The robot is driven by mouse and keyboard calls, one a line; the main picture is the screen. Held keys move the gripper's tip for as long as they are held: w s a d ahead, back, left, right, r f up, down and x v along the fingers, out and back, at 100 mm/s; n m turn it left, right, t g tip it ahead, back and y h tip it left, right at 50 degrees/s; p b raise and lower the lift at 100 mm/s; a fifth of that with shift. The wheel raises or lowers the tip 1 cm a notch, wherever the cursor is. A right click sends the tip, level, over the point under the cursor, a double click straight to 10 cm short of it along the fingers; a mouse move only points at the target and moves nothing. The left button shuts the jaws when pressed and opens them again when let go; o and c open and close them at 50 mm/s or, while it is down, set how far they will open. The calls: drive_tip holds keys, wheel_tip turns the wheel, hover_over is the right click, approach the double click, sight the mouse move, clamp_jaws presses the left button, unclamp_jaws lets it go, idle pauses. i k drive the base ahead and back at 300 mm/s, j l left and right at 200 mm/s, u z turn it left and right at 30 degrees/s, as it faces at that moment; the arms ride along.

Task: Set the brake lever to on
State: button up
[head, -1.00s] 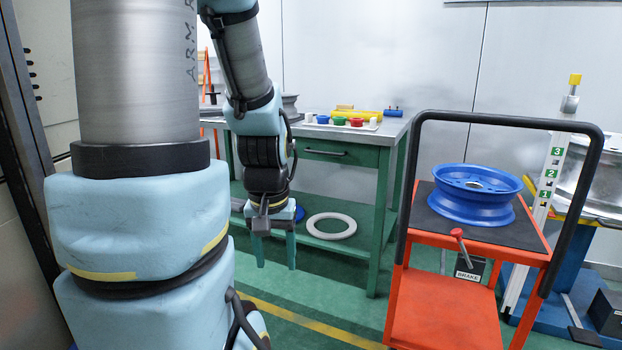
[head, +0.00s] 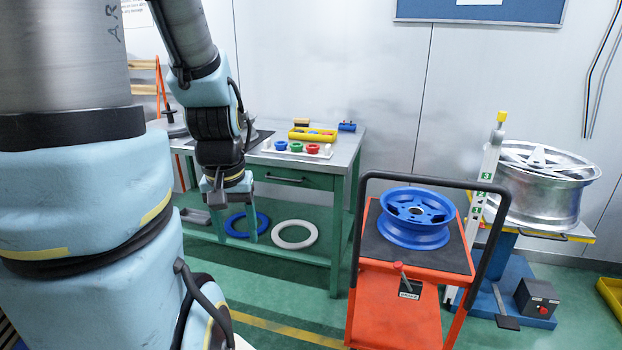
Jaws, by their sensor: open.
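The brake lever (head: 400,271) is a short dark stalk with a red knob, at the near edge of the orange cart (head: 399,309). It leans up and to the left. A black box with a white BRAKE label (head: 409,290) sits beside its base. My gripper (head: 238,236) hangs pointing down with its two pale blue fingers apart, empty. It is in front of the green workbench, left of the cart and well apart from the lever.
The green workbench (head: 320,188) stands behind my gripper. A stand with a silver wheel (head: 541,190) is at the right. Green floor lies between.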

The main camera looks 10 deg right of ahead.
sight(398, 266)
drive_tip(key=k+l+z, duration=0.1)
drive_tip(key=z, duration=0.35)
drive_tip(key=k+l+z, duration=0.2)
drive_tip(key=z, duration=0.25)
drive_tip(key=k+l+z, duration=0.2)
drive_tip(key=z, duration=0.2)
